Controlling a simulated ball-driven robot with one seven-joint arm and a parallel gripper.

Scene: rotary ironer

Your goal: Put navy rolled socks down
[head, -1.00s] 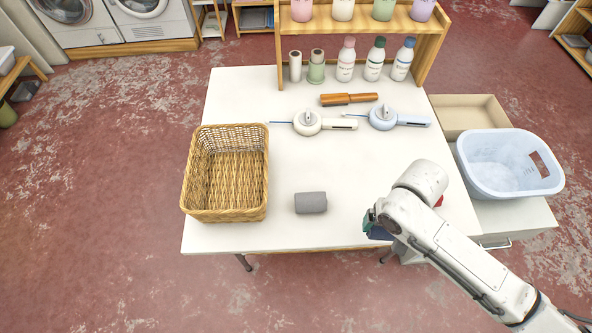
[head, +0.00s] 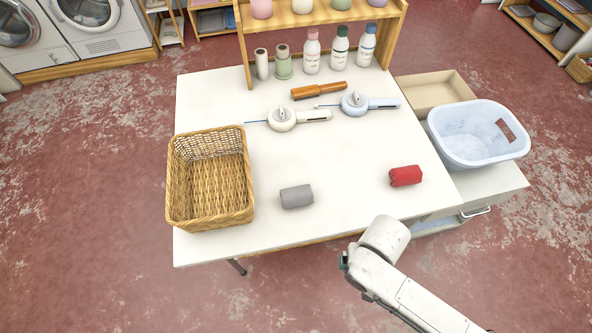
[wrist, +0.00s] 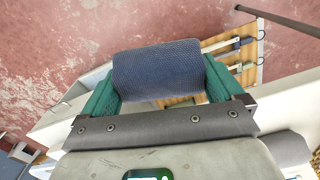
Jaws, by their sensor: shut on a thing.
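The navy rolled socks (wrist: 158,70) are held between the green fingers of my gripper (wrist: 160,82) in the wrist view. The gripper is shut on them. In the head view my arm's end is at the table's front edge, and the gripper and the navy socks are hidden behind my arm there. The white table (head: 335,155) carries a grey roll (head: 297,196) near its front and a red roll (head: 405,176) at the right. A wicker basket (head: 210,222) stands at the table's left and looks empty.
Bottles stand under a wooden shelf (head: 397,45) at the back. A light blue laundry basket (head: 465,140) is at the right. The table's middle is clear.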

